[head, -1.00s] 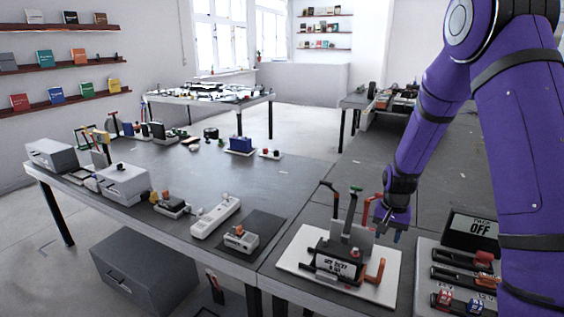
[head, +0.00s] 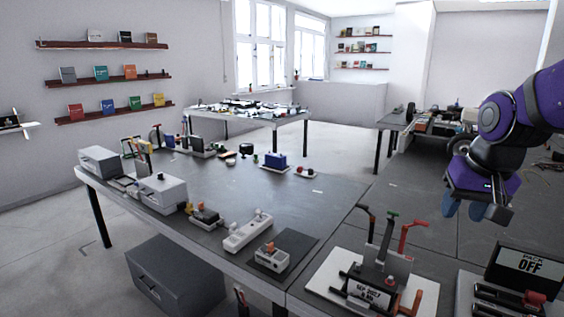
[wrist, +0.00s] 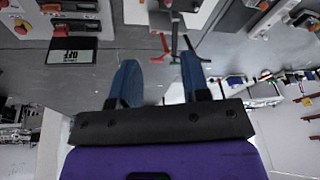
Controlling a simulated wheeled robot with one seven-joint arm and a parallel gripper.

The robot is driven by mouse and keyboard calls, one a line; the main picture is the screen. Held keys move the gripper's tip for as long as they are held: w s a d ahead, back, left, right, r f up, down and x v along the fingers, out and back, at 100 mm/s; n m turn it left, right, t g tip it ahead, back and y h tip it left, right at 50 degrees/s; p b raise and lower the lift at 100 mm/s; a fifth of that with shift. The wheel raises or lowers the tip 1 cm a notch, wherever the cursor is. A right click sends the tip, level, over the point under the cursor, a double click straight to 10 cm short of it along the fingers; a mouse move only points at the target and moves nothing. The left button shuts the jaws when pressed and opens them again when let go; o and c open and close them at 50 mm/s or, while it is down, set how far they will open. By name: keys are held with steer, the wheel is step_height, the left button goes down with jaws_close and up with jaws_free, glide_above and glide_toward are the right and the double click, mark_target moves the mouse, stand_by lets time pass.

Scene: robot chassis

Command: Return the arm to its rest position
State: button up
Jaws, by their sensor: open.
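My purple arm shows at the right of the head view, folded up at the elbow. My gripper (head: 479,208) hangs above the right-hand table, with blue fingers that are apart and empty. In the wrist view my gripper (wrist: 160,82) also shows its two blue fingers spread with nothing between them. It is clear of the table and touches nothing that I can see.
A white board with a labelled device (head: 375,285) and upright levers stands below and left of my gripper. A "PACK OFF" display (head: 524,268) is at the lower right. The left table (head: 290,205) holds grey boxes and small devices. Wall shelves (head: 105,80) hold books.

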steer(key=s+a+r+n+t, duration=0.1)
steer(key=s+r, duration=0.1)
steer(key=s, duration=0.5)
steer(key=s+a+r+n+t, duration=0.1)
steer(key=s+r, duration=0.2)
steer(key=s, duration=0.4)
steer(key=shift+s+r+n, duration=0.25)
steer(key=shift+n, duration=0.05)
stand_by(1.1)
